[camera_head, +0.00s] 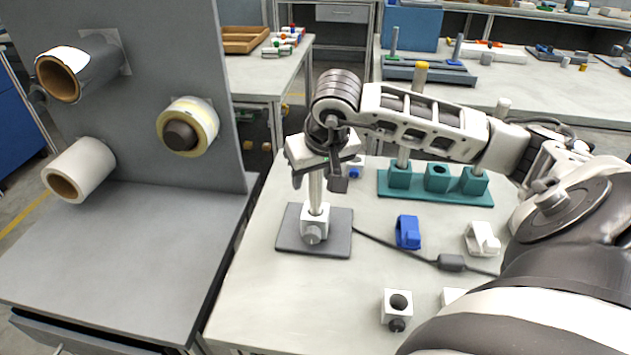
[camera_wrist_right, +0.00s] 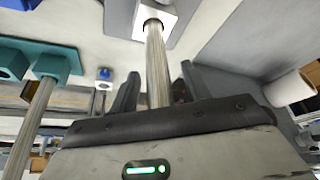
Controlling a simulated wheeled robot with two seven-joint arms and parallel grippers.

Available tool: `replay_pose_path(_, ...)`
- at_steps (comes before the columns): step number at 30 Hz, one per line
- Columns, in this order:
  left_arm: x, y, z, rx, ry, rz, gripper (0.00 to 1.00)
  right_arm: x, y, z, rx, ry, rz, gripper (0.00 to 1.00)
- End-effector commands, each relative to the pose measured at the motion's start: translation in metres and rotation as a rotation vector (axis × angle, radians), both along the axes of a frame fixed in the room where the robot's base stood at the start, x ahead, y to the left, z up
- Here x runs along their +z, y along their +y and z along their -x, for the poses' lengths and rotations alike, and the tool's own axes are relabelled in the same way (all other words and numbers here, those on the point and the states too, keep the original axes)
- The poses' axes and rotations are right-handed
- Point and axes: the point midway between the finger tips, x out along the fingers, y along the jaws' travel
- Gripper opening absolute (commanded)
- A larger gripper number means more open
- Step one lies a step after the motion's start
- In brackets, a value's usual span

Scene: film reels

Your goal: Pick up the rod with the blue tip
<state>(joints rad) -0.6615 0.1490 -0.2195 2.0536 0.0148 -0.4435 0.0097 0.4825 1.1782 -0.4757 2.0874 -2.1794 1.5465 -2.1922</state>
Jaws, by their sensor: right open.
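A metal rod (camera_head: 315,196) stands upright in a white clamp block (camera_head: 314,222) on a dark square base plate (camera_head: 290,238). Its top is hidden behind my right gripper, so its tip colour does not show. My right gripper (camera_head: 318,180) is open around this rod, above the clamp. In the right wrist view the rod (camera_wrist_right: 157,65) runs between the two spread fingers, with the white clamp (camera_wrist_right: 172,14) beyond. Two other rods stand in a teal holder (camera_head: 437,188); one has a yellow tip (camera_head: 421,66), the other a whitish tip (camera_head: 503,107). My left gripper is not in view.
A blue clip (camera_head: 407,232), a white clip (camera_head: 482,239) and a white block with a dark knob (camera_head: 397,305) lie on the table. A dark cable (camera_head: 400,254) runs across it. A grey panel (camera_head: 170,90) with rolls stands at the left.

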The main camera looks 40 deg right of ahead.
Motion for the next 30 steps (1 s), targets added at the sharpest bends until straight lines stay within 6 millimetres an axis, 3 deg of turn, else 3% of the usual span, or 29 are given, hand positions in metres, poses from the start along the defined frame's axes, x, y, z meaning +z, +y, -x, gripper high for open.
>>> replay_pose_path(6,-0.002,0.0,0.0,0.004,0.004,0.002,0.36,-0.001,0.0,0.0,0.0,-0.001,0.0,0.48)
replay_pose_path(11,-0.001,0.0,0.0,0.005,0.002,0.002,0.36,-0.001,0.0,0.0,0.0,-0.001,0.0,0.03)
replay_pose_path(12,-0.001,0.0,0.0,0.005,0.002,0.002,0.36,0.0,0.0,0.0,0.0,-0.001,0.0,0.0)
replay_pose_path(23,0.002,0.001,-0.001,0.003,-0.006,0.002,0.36,0.004,0.0,-0.001,0.0,-0.004,0.001,0.0)
replay_pose_path(30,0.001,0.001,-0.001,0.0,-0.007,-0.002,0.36,0.032,-0.001,-0.001,-0.001,-0.007,0.001,0.0)
